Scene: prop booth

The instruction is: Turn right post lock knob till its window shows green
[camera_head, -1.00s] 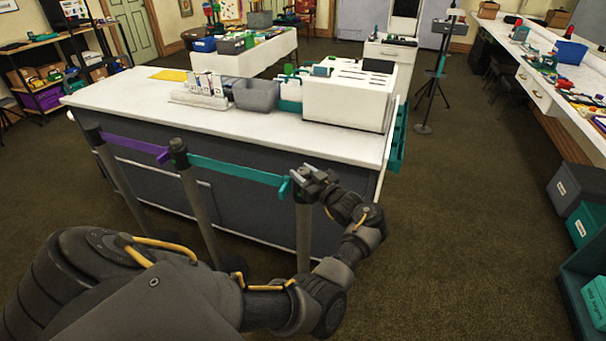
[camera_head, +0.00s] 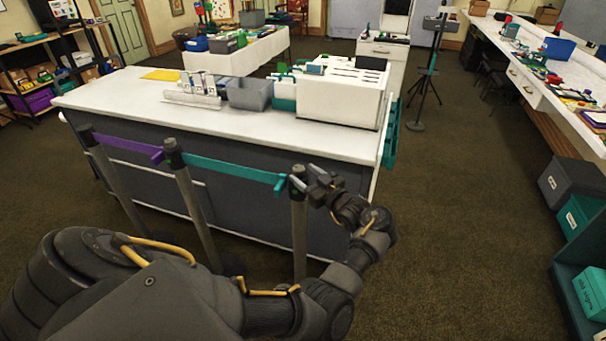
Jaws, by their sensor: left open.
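The right post (camera_head: 299,235) stands upright in front of the white-topped counter. Its dark head (camera_head: 298,174) shows at the top, where a teal belt (camera_head: 235,171) ends. My right gripper is not in view.
The middle post (camera_head: 195,210) and left post (camera_head: 118,185) stand to the left, joined by a purple belt (camera_head: 128,147). The counter (camera_head: 130,100) is close behind the posts and carries a grey bin (camera_head: 249,93). Open carpet lies to the right.

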